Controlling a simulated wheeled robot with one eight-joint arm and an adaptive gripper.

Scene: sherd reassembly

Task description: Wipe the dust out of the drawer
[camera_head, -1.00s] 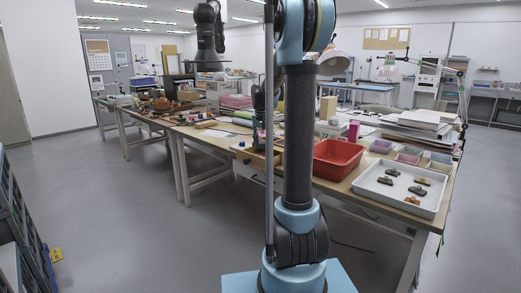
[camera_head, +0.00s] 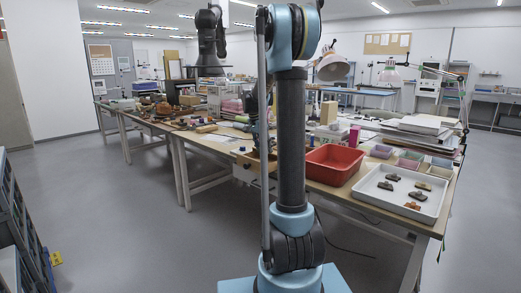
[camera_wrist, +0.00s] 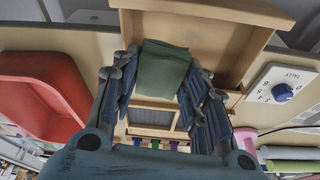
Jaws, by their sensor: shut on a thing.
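A green cloth (camera_wrist: 162,70) is held between the fingers of my gripper (camera_wrist: 165,88) in the wrist view. The fingers are shut on it. A light wooden drawer (camera_wrist: 245,42) stands open at the top of the wrist view, and the cloth overlaps its inside in the picture. I cannot tell whether the cloth touches the drawer floor. No dust can be made out on the visible part of the floor. In the head view the drawer (camera_head: 243,173) shows at the table's front, partly hidden behind my arm. The cloth cannot be made out there.
A red tray (camera_head: 333,167) and a white tray (camera_head: 375,199) with several sherds stand on the table right of the drawer. Tools and papers crowd the tabletop.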

